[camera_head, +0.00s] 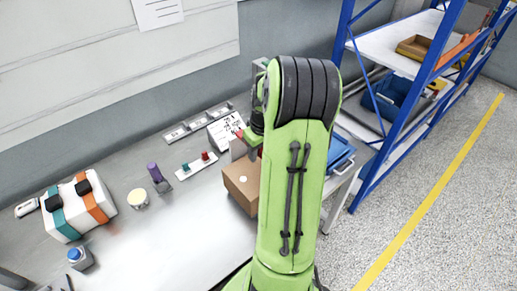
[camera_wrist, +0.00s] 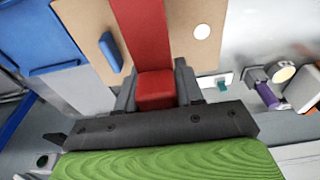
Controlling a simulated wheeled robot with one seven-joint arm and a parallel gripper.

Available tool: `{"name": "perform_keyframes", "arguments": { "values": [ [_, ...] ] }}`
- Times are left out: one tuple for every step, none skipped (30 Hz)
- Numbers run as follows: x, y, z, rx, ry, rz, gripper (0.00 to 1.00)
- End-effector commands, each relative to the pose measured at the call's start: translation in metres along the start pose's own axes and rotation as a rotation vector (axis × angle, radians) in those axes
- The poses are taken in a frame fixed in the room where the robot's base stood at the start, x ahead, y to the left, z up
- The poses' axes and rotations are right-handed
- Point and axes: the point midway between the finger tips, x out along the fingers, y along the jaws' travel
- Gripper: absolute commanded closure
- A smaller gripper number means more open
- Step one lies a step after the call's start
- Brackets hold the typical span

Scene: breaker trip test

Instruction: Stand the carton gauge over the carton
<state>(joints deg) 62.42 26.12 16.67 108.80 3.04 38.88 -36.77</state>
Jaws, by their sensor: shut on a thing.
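The brown carton (camera_head: 241,186) stands on the bench just left of my arm, with a white round spot on it. In the wrist view the carton (camera_wrist: 188,18) shows on both sides of a red bar. That bar is part of what I take to be the carton gauge (camera_wrist: 138,28); its red block sits between the fingers of my gripper (camera_wrist: 156,88), which is shut on it. The bar runs across in front of the carton in this view; I cannot tell whether they touch. In the head view my arm hides most of the gripper and gauge.
A white box with teal and orange straps (camera_head: 78,208) stands at the left. A purple-topped part (camera_head: 156,174), a yellowish round piece (camera_head: 138,199) and a switch board (camera_head: 196,165) lie between. A blue tray (camera_head: 340,152) and blue shelving (camera_head: 392,135) are at right.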

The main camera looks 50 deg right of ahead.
Motion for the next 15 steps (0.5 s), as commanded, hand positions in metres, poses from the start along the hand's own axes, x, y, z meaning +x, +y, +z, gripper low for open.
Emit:
{"name": "perform_keyframes", "arguments": {
  "values": [
    [0.008, 0.0, 0.001, 0.0, 0.0, 0.0, 0.98],
    [0.011, 0.0, 0.002, 0.0, 0.0, 0.0, 0.98],
    [0.015, 0.0, 0.002, 0.0, -0.001, -0.001, 0.98],
    [0.017, 0.0, 0.003, 0.0, -0.001, -0.001, 0.98],
    [0.02, 0.0, 0.003, 0.0, -0.001, -0.001, 0.98],
    [0.024, 0.0, 0.004, 0.0, 0.0, -0.001, 0.98],
    [0.026, 0.0, 0.004, 0.0, 0.0, -0.001, 0.98],
    [0.029, 0.0, 0.004, 0.0, 0.0, -0.001, 0.98],
    [0.033, 0.0, 0.005, 0.0, 0.0, -0.001, 0.98],
    [0.036, 0.0, 0.005, 0.0, 0.0, -0.001, 0.98],
    [0.038, 0.0, 0.006, 0.0, 0.0, -0.001, 0.98],
    [0.042, 0.0, 0.006, 0.0, 0.0, -0.001, 0.98],
    [0.045, 0.0, 0.006, -0.001, 0.0, -0.001, 0.98],
    [0.048, 0.0, 0.007, -0.001, 0.0, -0.001, 0.98],
    [0.051, -0.001, 0.007, -0.001, 0.0, -0.001, 0.98]
  ]
}}
